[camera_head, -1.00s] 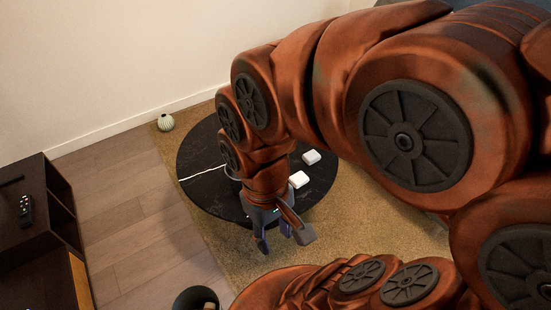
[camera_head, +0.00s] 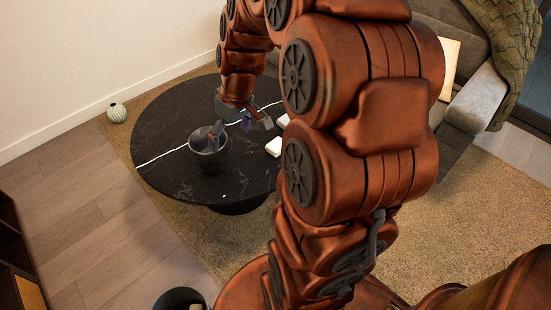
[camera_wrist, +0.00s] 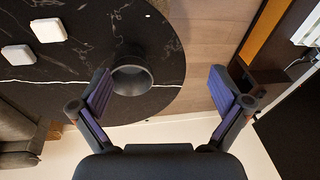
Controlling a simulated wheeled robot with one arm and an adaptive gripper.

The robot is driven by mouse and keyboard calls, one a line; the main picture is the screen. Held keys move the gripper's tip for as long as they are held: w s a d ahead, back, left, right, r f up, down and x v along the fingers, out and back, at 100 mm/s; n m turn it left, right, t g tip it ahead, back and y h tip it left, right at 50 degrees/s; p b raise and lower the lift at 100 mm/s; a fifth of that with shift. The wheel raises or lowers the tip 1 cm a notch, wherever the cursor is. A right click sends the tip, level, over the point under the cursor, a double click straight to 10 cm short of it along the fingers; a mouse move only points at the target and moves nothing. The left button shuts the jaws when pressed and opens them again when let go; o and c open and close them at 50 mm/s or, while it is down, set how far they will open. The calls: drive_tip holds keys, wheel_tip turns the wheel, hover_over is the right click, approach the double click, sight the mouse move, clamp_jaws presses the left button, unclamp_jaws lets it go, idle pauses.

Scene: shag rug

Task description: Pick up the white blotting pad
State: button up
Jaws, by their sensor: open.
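Two small white square pads lie apart on the black round table (camera_head: 165,125). The nearer white pad (camera_head: 274,147) and the farther white pad (camera_head: 283,121), partly hidden by my arm, look alike. I cannot tell which is the blotting pad. In the wrist view they show at the upper left, one white pad (camera_wrist: 48,30) beside the other white pad (camera_wrist: 18,54). My gripper (camera_head: 257,121) is above the table, left of the pads.
A striped round vase (camera_head: 117,113) stands by the wall. A grey sofa (camera_head: 474,101) is at the right. Dark shelving (camera_head: 12,245) is at the left.

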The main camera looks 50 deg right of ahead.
drive_tip(key=w+d+f+t+b, duration=0.1)
drive_tip(key=w+d+f+b, duration=0.25)
drive_tip(key=d+f, duration=0.35)
drive_tip(key=w+d+f+t+b, duration=0.1)
drive_tip(key=w+d+f+b, duration=0.1)
drive_tip(key=d+f+b, duration=0.4)
drive_tip(key=h+b, duration=0.2)
drive_tip(key=b, duration=0.3)
approach(277, 144)
wheel_tip(277, 144, down, 3)
drive_tip(key=shift+m+t, duration=0.4)
drive_tip(key=shift+t, duration=0.1)
drive_tip(key=shift+b+x, duration=1)
drive_tip(key=shift+x, duration=2.65)
drive_tip(key=shift+w+r, duration=0.1)
drive_tip(key=c, duration=1.1)
